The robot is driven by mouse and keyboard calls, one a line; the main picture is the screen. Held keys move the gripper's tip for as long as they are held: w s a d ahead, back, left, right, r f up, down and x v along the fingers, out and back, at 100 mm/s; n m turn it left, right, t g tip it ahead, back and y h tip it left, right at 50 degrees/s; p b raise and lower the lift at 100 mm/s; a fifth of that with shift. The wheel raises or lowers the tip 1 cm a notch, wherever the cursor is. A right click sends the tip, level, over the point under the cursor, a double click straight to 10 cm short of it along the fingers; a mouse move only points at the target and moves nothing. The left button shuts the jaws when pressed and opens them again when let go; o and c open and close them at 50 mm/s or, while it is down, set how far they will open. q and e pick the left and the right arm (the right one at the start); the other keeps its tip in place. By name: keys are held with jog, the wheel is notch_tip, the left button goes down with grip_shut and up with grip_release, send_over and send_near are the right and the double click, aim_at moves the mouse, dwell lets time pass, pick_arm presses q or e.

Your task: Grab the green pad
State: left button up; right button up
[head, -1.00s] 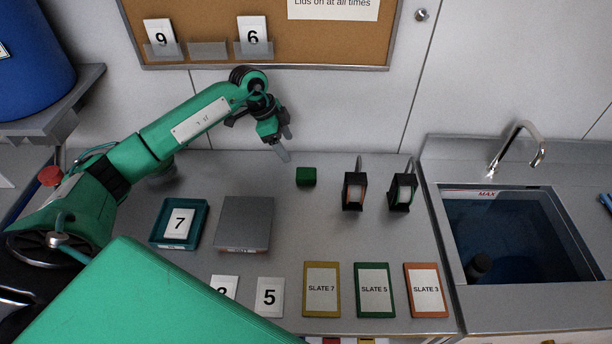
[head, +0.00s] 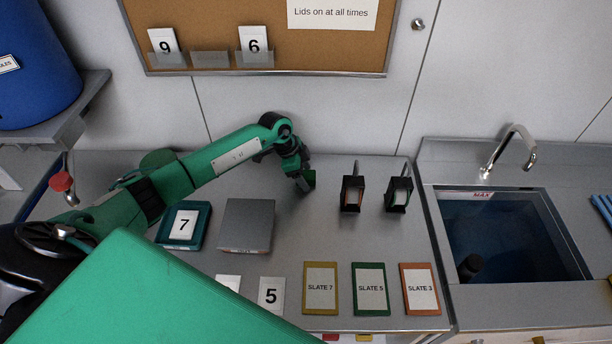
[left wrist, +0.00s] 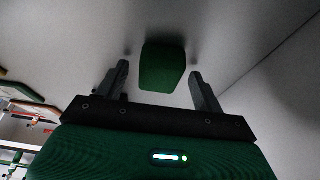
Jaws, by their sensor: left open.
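The green pad (head: 310,178) is a small dark green block on the grey counter, partly hidden behind my left gripper in the head view. My left gripper (head: 304,186) is low over the counter, right at the pad. In the left wrist view the pad (left wrist: 162,66) lies between and just beyond the fingertips of the open left gripper (left wrist: 160,75), with a gap on each side. I cannot tell how high the fingertips are above the counter. My right gripper is not in view.
Two black holders (head: 353,194) (head: 398,194) stand right of the pad. A grey box (head: 246,224) and a teal tray (head: 206,240) with card 7 are nearer. Slate cards (head: 370,289) lie at the front. A sink (head: 510,240) is at right.

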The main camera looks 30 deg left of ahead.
pick_arm(q)
jog(key=c, duration=1.1)
jog(key=shift+o, duration=0.2)
